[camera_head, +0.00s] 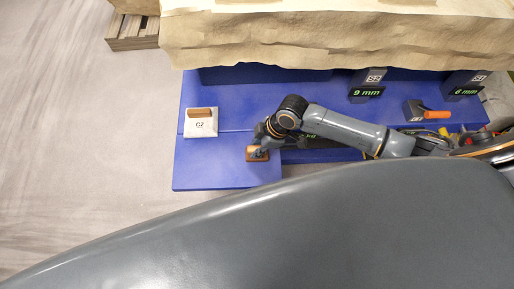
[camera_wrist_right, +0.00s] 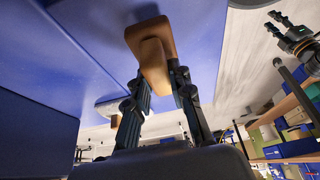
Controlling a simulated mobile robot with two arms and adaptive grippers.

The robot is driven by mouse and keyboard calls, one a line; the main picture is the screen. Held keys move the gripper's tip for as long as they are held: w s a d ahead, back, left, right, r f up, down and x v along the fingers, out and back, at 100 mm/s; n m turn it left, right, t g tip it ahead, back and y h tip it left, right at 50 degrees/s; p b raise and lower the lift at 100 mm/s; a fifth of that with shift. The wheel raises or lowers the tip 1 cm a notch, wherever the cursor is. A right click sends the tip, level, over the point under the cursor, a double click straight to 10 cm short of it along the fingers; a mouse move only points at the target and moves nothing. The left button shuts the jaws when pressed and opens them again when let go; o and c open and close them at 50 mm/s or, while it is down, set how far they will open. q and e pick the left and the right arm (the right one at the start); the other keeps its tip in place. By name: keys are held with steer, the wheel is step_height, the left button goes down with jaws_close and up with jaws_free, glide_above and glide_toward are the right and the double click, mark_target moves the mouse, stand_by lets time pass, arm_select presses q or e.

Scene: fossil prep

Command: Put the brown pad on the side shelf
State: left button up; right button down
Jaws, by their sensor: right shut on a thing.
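The brown pad (camera_head: 258,156) is in my right gripper (camera_head: 262,147), over the blue panel (camera_head: 215,172) at the lower left of the bench. In the right wrist view the pad (camera_wrist_right: 152,52) sits between the fingertips, a block with a wider handle part, close to a blue surface. I cannot tell whether it touches that surface. The gripper hides part of the pad in the head view. In the right wrist view, what looks like my left gripper (camera_wrist_right: 276,25) shows at the upper right, fingers apart and empty, away from the pad.
A white block marked C7 (camera_head: 201,126) with a brown handle stands left of my right gripper. Dark blocks marked 9 mm (camera_head: 367,88) and 6 mm (camera_head: 466,85) stand at the back. An orange-handled block (camera_head: 427,112) is at right. Brown paper (camera_head: 300,40) covers the area behind.

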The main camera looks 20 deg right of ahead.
steer(key=shift+f, duration=0.8)
steer(key=c, duration=1.2)
jaws_free()
steer(key=shift+f, duration=0.1)
steer(key=v, duration=1.2)
steer(key=shift+p, duration=0.35)
